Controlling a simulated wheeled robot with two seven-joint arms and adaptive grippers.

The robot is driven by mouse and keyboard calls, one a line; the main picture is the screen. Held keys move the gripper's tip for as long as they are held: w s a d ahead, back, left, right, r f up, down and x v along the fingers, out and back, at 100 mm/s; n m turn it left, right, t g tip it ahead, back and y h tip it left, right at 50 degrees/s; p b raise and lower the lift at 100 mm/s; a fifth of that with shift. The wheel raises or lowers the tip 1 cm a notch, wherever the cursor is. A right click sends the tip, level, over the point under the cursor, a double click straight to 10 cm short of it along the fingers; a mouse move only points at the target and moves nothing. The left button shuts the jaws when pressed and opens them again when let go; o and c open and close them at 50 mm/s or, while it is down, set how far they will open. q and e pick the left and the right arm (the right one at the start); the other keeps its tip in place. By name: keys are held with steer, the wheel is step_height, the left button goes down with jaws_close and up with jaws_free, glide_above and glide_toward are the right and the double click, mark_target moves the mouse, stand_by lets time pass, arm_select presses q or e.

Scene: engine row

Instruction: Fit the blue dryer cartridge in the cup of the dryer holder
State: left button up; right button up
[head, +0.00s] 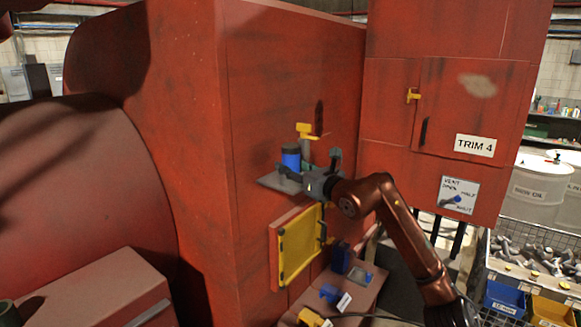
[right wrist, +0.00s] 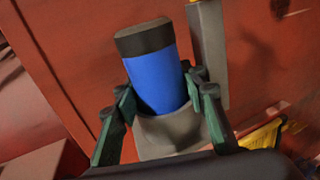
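The blue dryer cartridge (head: 291,160) has a black top and stands upright at the dryer holder, a grey bracket (head: 270,182) on the red wall. In the right wrist view the cartridge (right wrist: 158,80) has its lower end inside the grey cup (right wrist: 170,133), which hides its bottom. How deep it sits I cannot tell. My right gripper (head: 310,164) is at the holder with its fingers spread. In the right wrist view its fingers (right wrist: 160,100) stand on either side of the cartridge and cup, apparently without gripping. My left gripper is not in view.
A grey post with a yellow handle (head: 305,130) stands close behind the cartridge. Below the holder is a yellow panel (head: 299,246) in a red frame. A red ledge with blue parts (head: 331,293) lies lower down. The TRIM 4 cabinet (head: 455,110) is at the right.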

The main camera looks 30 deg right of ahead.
steer(key=o, duration=0.5)
steer(key=s, duration=1.2)
steer(key=shift+d, duration=0.4)
